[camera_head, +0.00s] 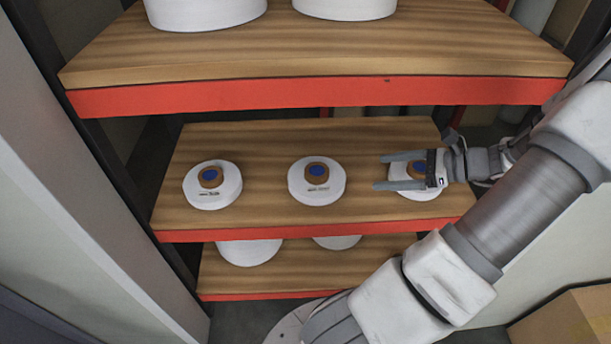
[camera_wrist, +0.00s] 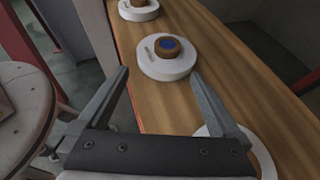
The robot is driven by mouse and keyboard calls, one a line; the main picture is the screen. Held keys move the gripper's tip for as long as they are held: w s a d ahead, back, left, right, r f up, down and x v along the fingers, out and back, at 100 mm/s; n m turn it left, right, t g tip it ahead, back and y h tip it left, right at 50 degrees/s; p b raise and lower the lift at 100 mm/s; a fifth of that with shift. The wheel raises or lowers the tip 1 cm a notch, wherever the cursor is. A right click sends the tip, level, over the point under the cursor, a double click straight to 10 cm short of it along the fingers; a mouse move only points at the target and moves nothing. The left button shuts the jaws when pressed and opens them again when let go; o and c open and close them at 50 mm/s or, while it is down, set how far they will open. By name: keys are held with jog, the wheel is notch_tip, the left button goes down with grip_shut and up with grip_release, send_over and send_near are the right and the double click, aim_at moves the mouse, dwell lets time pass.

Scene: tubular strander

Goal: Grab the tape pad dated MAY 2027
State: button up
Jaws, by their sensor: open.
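Three white round tape pads with brown hubs and blue centres sit in a row on the middle shelf. They are the left pad (camera_head: 212,194), the middle pad (camera_head: 316,188) and the right pad (camera_head: 418,195). Dark print shows on the left and middle pads, but I cannot read any date. My gripper (camera_head: 376,172) is open and empty over the right pad, partly hiding it, fingers pointing left. In the wrist view, the middle pad (camera_wrist: 165,69) shows ahead between my fingertips (camera_wrist: 160,74), the left pad (camera_wrist: 138,13) farther off. The right pad (camera_wrist: 264,153) is partly behind a finger.
The upper shelf (camera_head: 320,94) has a red front edge and carries large white cylinders (camera_head: 205,12) above the pads. A lower shelf (camera_head: 300,266) holds more white items. A grey panel stands at left, and a cardboard box (camera_head: 570,318) at lower right. Bare wood separates the pads.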

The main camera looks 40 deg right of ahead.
jog(key=b, duration=0.4)
send_near(320, 171)
jog(key=shift+t, duration=0.4)
jog(key=x, duration=0.4)
jog(key=shift+a+f, duration=0.1)
jog(key=shift+f, duration=0.1)
jog(key=b+x, duration=0.3)
jog(key=x, duration=0.1)
jog(key=shift+w+a+f, duration=0.2)
jog(key=shift+a+f, duration=0.05)
jog(key=shift+f, duration=0.1)
jog(key=shift+w+a, duration=0.1)
jog(key=shift+w, duration=0.1)
jog(key=c, duration=1.5)
